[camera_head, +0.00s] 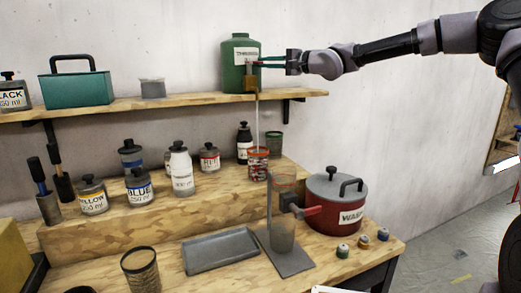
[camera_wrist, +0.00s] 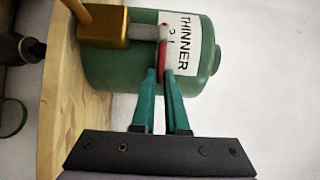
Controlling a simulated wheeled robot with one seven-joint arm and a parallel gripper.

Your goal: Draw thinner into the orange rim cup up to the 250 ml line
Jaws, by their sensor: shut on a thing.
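The green thinner can (camera_head: 238,50), labelled THINNER, stands on the upper shelf and also shows in the wrist view (camera_wrist: 115,68). Its brass tap (camera_head: 251,85) faces front; the tap's body (camera_wrist: 103,25) is clear in the wrist view. My gripper (camera_head: 264,62) is shut on the red tap lever (camera_wrist: 162,62), its teal fingers on either side. A thin pale stream (camera_head: 258,115) runs from the tap down to the orange rim cup (camera_head: 258,165) on the wooden step below. The cup has red and white on its side. Its liquid level is too small to read.
The red WASH pot (camera_head: 335,205) is at right. Paint jars (camera_head: 139,188) crowd the step at left. A grey tray (camera_head: 220,250) lies in front.

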